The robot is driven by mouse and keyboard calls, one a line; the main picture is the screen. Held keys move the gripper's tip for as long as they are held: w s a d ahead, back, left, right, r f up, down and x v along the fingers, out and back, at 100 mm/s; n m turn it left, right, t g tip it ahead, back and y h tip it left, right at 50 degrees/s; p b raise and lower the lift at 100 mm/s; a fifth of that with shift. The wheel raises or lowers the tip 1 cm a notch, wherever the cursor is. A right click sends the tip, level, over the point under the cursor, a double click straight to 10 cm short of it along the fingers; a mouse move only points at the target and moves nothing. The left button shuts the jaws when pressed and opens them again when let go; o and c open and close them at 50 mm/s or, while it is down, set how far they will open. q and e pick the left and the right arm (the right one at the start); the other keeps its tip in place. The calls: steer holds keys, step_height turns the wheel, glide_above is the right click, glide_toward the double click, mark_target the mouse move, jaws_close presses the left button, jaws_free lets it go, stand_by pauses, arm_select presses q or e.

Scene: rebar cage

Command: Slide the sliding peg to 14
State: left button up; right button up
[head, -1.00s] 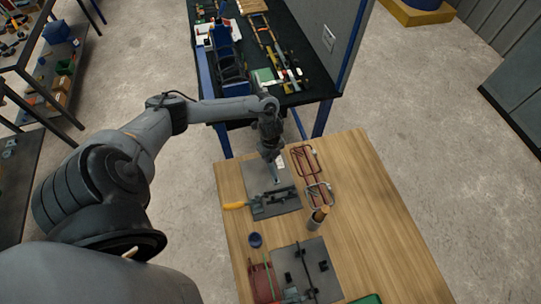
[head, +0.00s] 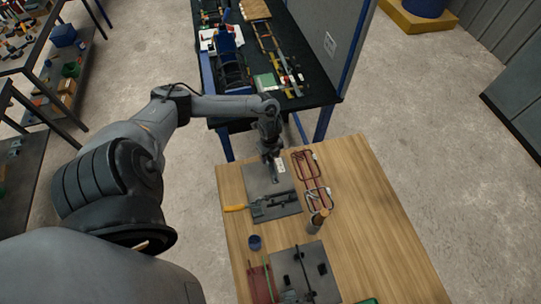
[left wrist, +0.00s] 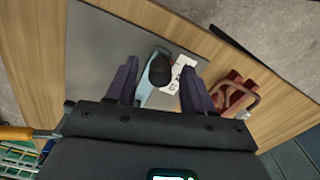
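A dark round knob (left wrist: 160,68), which looks like the sliding peg, stands on a light blue-grey bar (left wrist: 147,92) in the left wrist view. A white label with dark marks (left wrist: 184,72) lies beside it; I cannot read its numbers surely. My left gripper (left wrist: 160,84) is open, its two dark fingers on either side of the knob with gaps visible. In the head view the left gripper (head: 270,159) is over the far part of a grey plate (head: 258,180), and the label (head: 280,167) shows beside it. My right gripper is not in view.
A dark clamp-like fixture (head: 272,204) and an orange handle (head: 235,208) are at the plate's near side. Red bent bars (head: 312,180) lie to the right, with a cylinder (head: 317,221) nearer. A blue cup (head: 254,242) and second grey plate (head: 318,282) are nearer still. The table's right side is clear.

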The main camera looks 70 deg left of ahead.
arm_select(q)
steer(key=shift+r, duration=0.1)
step_height(320, 180, up, 11)
steer(key=shift+f, duration=0.2)
stand_by(0.5)
stand_by(0.4)
